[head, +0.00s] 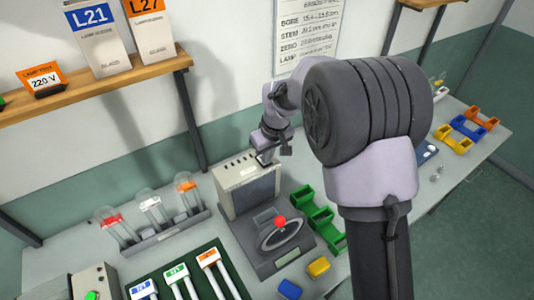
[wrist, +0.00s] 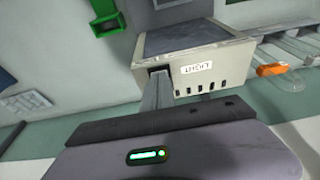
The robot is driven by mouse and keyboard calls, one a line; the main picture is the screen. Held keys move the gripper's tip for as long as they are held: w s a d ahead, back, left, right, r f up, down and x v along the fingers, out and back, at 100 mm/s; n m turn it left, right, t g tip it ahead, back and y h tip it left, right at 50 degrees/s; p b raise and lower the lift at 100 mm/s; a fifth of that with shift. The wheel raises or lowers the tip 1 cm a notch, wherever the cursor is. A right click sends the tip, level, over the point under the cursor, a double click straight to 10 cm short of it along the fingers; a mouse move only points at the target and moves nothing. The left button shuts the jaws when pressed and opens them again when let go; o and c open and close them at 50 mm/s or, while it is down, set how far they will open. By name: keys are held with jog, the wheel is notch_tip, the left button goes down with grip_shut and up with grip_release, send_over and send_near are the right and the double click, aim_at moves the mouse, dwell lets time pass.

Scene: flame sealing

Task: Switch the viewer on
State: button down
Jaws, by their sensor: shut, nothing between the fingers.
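The viewer (head: 225,185) is a beige box with a dark grey screen (head: 252,192), standing on the bench behind a grey base with a red knob. In the wrist view the viewer (wrist: 215,76) shows a label reading LIGHT (wrist: 197,67), upside down, and a row of dark slots. My gripper (head: 265,160) is shut and empty at the right end of the viewer's top. In the wrist view its closed fingers (wrist: 158,80) reach a dark recess at the left end of the labelled face. The fingertips cover most of that recess, so I cannot tell whether they touch a switch. The screen looks dark.
A rack of bulb tubes (head: 160,232) stands left of the viewer. The grey base with a red knob (head: 280,221) is in front. A wooden shelf (head: 100,90) with boxes hangs on the wall at upper left.

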jog(key=shift+f+b, duration=0.4)
jog(key=shift+s+d+r, duration=0.1)
jog(key=shift+s+d, duration=0.05)
jog(key=shift+s, duration=0.05)
jog(key=shift+w, duration=0.15)
jog(key=shift+w+a+r+p, duration=0.35)
jog(key=shift+w+a+p, duration=0.1)
jog(key=shift+w+p, duration=0.15)
